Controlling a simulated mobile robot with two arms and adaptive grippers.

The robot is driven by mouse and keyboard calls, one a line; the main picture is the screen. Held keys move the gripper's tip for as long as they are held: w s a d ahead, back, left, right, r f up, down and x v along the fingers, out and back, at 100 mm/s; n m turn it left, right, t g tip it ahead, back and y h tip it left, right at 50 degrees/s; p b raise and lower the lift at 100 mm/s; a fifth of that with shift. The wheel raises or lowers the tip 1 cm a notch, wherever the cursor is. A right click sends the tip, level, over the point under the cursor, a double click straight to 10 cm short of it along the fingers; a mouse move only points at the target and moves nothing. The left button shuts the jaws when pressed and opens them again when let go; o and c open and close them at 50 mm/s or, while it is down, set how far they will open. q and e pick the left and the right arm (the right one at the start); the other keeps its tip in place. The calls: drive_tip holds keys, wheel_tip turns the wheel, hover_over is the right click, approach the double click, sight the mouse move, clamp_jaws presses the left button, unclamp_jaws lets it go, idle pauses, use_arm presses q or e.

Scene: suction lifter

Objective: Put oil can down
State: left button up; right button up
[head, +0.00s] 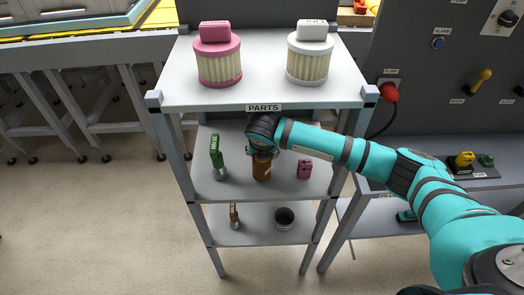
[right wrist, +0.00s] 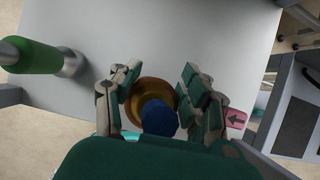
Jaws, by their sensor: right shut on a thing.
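The oil can, a brown-orange can (head: 262,169), is at the middle shelf (head: 283,190) of the grey rack. My right gripper (head: 260,152) reaches in from the right and is shut on it. In the right wrist view, the fingers of the right gripper (right wrist: 162,97) flank the can's round brown top (right wrist: 152,88), with a dark blue part (right wrist: 159,118) in front of it. The can looks upright; I cannot tell whether its base touches the shelf. My left gripper is not in view.
A green tool (head: 217,155) stands left of the can, and a small pink box (head: 304,169) is to its right. The rack's top shelf (head: 262,92) holds a pink filter (head: 218,60) and a white filter (head: 309,58). A bottom shelf (head: 258,237) holds a dark round container (head: 285,218).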

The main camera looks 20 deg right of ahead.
drive_tip(key=shift+x, duration=0.95)
drive_tip(key=shift+r, duration=0.1)
drive_tip(key=o, duration=1.3)
drive_tip(key=shift+s+r, duration=0.1)
drive_tip(key=shift+r, duration=0.15)
drive_tip(key=s+a, duration=0.1)
drive_tip(key=s, duration=0.3)
drive_tip(key=s+a+b, duration=0.1)
drive_tip(key=s, duration=0.2)
drive_tip(key=s+a, duration=0.1)
drive_tip(key=s, duration=0.3)
drive_tip(key=shift+s+a+r+b, duration=0.25)
drive_tip(key=shift+s+b, duration=0.1)
drive_tip(key=shift+s, duration=0.05)
